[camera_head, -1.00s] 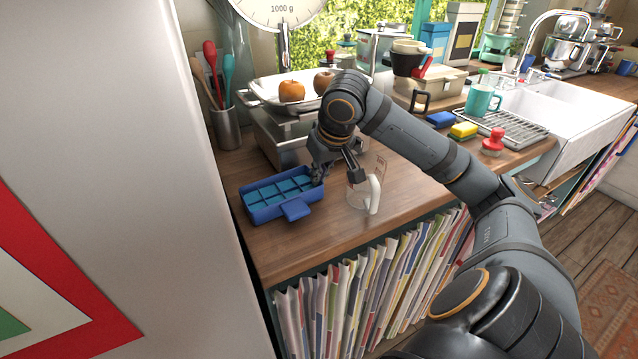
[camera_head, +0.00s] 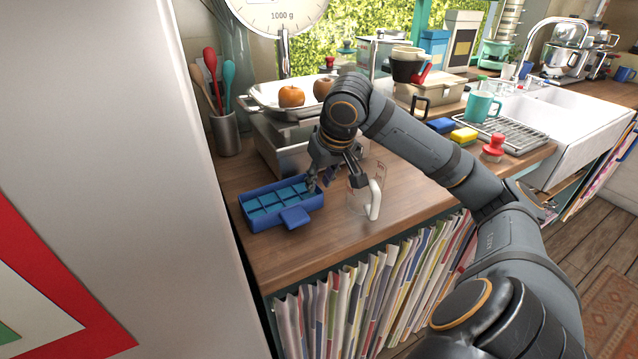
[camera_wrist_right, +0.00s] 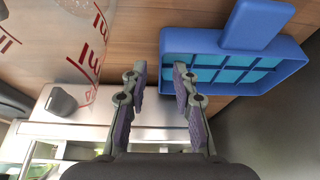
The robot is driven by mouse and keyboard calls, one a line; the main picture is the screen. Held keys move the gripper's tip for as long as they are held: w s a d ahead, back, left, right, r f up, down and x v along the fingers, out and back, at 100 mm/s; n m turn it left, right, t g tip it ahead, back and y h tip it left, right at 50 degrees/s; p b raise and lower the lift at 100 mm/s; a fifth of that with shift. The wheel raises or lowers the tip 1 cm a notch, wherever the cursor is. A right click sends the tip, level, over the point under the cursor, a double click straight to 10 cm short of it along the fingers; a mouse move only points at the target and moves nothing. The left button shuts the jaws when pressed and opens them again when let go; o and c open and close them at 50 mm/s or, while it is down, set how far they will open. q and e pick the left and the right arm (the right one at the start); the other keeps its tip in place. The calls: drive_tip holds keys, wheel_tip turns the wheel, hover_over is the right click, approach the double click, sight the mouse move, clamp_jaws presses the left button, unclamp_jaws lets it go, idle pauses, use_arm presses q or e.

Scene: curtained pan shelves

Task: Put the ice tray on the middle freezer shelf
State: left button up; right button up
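The blue ice tray (camera_head: 264,222) with teal compartments and a front tab lies flat on the wooden counter, beside the large pale panel at left. My right gripper (camera_head: 337,183) is over the counter at the tray's right end, fingers apart. One finger overlaps the tray's right edge in the head view; I cannot tell whether it touches. In the right wrist view the open fingers (camera_wrist_right: 159,70) have nothing between them, and the tray (camera_wrist_right: 192,40) is to their upper right. No freezer shelf is visible. My left gripper is out of view.
A clear measuring jug (camera_head: 374,199) stands close to the right finger. A scale (camera_head: 277,142) with fruit in its pan is behind the tray. A utensil pot (camera_head: 226,134) is at back left. The tall pale panel (camera_head: 135,190) bounds the left side.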

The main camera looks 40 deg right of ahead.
drive_tip(key=p+v, duration=0.3)
drive_tip(key=v, duration=0.6)
drive_tip(key=shift+r, duration=0.2)
drive_tip(key=shift+w+a, duration=0.15)
drive_tip(key=shift+w, duration=0.05)
